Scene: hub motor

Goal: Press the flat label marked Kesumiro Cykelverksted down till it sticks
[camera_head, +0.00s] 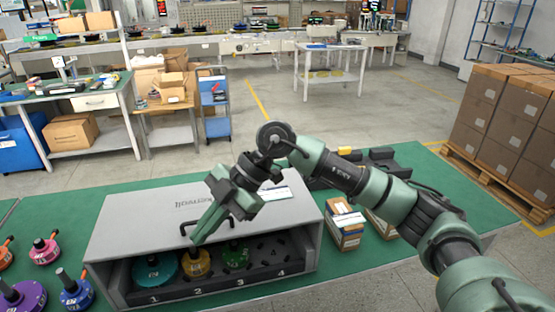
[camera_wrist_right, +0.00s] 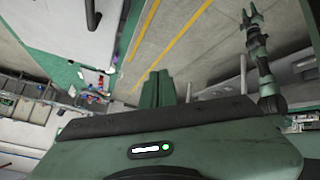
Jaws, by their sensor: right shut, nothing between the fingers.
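A flat white label (camera_head: 277,193) lies on the top of the grey case (camera_head: 130,217), just right of my right gripper. Its print is too small to read, and I cannot tell whether it is stuck. My right gripper (camera_head: 199,238) is shut and empty, slanting down to the left over the case's front edge beside the black handle. Its closed fingers also show in the right wrist view (camera_wrist_right: 157,88). Another green arm, likely my left, ends in a small gripper (camera_wrist_right: 250,14) in that view; its jaws are too small to judge.
The case's open front has numbered slots with teal (camera_head: 155,270), yellow (camera_head: 196,263) and green (camera_head: 234,254) round parts. Small cartons (camera_head: 346,225) stand right of the case. Green bench (camera_head: 460,190) is clear at far right.

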